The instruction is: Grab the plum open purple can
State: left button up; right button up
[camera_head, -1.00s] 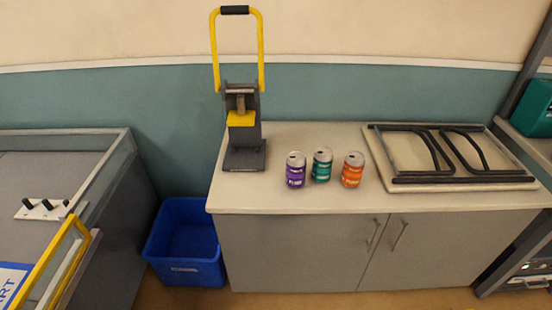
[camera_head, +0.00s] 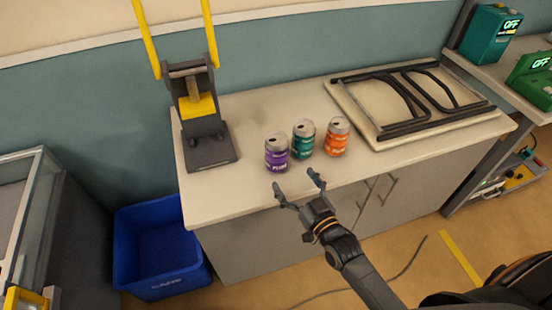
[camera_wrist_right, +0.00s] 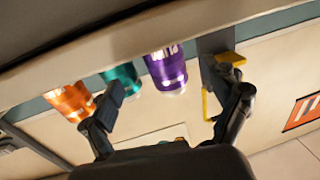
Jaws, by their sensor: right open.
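The purple can (camera_head: 277,153) stands upright on the counter, leftmost of three cans, with an opening in its top and lettering that reads PLUM. It also shows in the right wrist view (camera_wrist_right: 167,70), upside down there, beyond the fingers and nearer the right one. My right gripper (camera_head: 296,184) is open and empty in front of the counter's front edge, just below and to the right of the purple can, apart from it. In the right wrist view its two spread fingers (camera_wrist_right: 176,108) touch nothing. My left gripper is not in view.
A teal can (camera_head: 303,140) and an orange can (camera_head: 337,137) stand close to the right of the purple one. A can crusher (camera_head: 207,147) with a yellow handle stands left on the counter (camera_head: 250,195). A folded black frame on a board (camera_head: 342,98) lies right. A blue bin (camera_head: 155,255) is on the floor.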

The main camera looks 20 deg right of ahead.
aim_at(282, 164)
jog(key=shift+w+a, duration=0.15)
jog(key=shift+w, duration=0.45)
jog(key=shift+w+a, duration=0.1)
jog(key=shift+w, duration=0.1)
jog(key=w, duration=0.2)
jog(key=w+a, duration=0.1)
jog(key=w, duration=0.1)
jog(key=shift+w+r+p, duration=0.1)
jog(key=shift+r+p, duration=0.2)
jog(key=shift+p, duration=0.05)
jog(key=shift+w, duration=0.45)
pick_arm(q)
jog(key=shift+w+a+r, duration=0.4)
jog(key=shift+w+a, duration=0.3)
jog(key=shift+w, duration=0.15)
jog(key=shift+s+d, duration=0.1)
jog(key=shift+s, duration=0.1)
pick_arm(e)
jog(key=c, duration=0.9)
